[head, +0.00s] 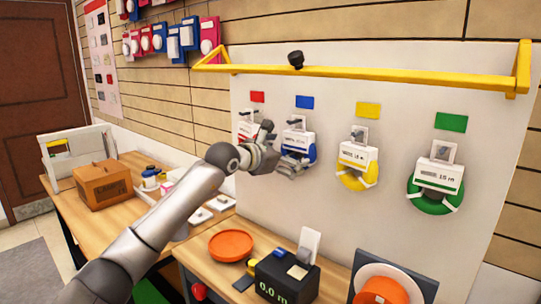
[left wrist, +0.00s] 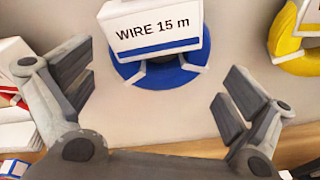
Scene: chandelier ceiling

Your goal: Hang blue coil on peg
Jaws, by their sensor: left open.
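The blue coil (head: 312,154) is a blue ring with a white "WIRE 15 m" card, also seen in the left wrist view (left wrist: 172,77). It is upright against the white board, below a blue label (head: 304,102). Its card top meets a small grey hanger or peg (head: 296,122); the exact contact is too small to tell. My left gripper (head: 280,150) is beside the coil's lower left in the head view. In the left wrist view its fingers (left wrist: 157,92) are wide apart and empty, with the coil beyond them. My right gripper is not in view.
A red coil hangs left of the blue one, partly hidden by my gripper. Yellow (head: 357,178) and green (head: 434,198) coils hang to the right. A yellow rail (head: 400,74) crosses above. Below, the bench holds an orange dish (head: 231,245), a black meter (head: 286,279) and an orange spool (head: 385,285).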

